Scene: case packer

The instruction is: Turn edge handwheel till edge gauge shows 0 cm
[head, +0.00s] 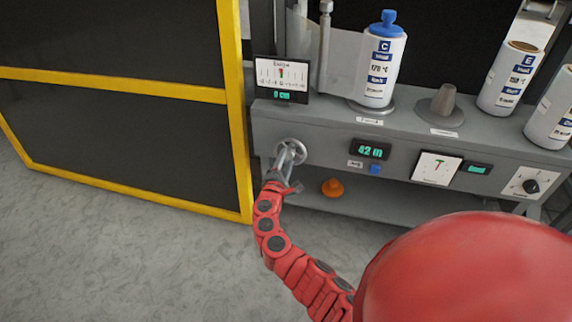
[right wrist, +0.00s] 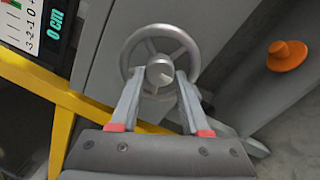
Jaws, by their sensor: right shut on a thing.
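The edge handwheel (head: 291,147) is a small grey metal wheel on the left part of the machine's front panel. In the right wrist view its rim (right wrist: 158,31) and round hub show clearly. My right gripper (head: 284,166) is at the wheel, its two fingers (right wrist: 160,78) shut on the hub from either side. The edge gauge (head: 282,77) stands above the wheel, with a white scale, a pointer and a green display below. In the right wrist view the gauge's display (right wrist: 56,24) reads 0 cm. My left gripper is not in view.
An orange knob (head: 333,187) sits below and right of the wheel. A panel display (head: 371,150) reads 42 m. Labelled white spools, one with a blue top (head: 382,62), stand on the ledge. A yellow-framed dark guard (head: 240,120) is close on the left.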

